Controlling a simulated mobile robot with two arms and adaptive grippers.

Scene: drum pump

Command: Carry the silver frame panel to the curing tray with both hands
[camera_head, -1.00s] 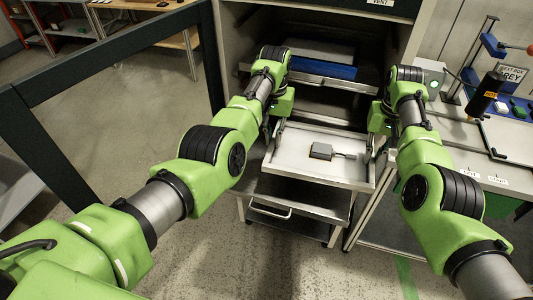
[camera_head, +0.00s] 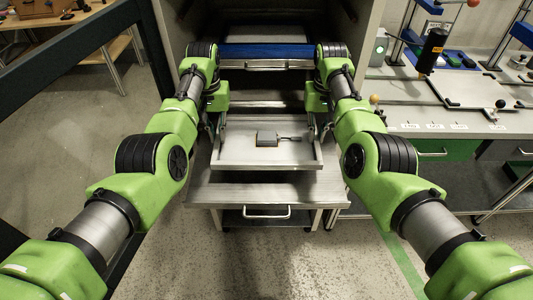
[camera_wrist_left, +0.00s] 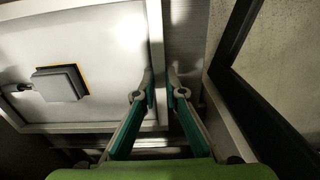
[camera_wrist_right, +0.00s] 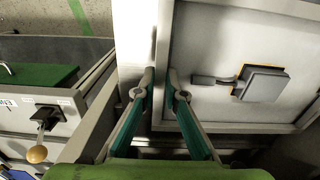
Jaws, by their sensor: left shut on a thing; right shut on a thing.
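The silver frame panel (camera_head: 233,151) is a flat metal plate with a raised rim, a grey box (camera_head: 267,138) and a short handle on it. It looks about level, in front of the open cabinet. My left gripper (camera_head: 214,125) is shut on its left rim; the left wrist view shows the rim between the fingers (camera_wrist_left: 161,92). My right gripper (camera_head: 323,125) is shut on its right rim, which also shows between the fingers in the right wrist view (camera_wrist_right: 160,92). A steel surface (camera_head: 265,192) lies below the panel. I cannot tell which surface is the curing tray.
The cabinet (camera_head: 174,25) stands ahead, with a blue-edged shelf (camera_head: 267,50) above the panel. A workbench (camera_head: 440,98) with a black bottle (camera_head: 432,50) stands right. A dark frame post (camera_head: 150,60) is close on the left. Floor in front is clear.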

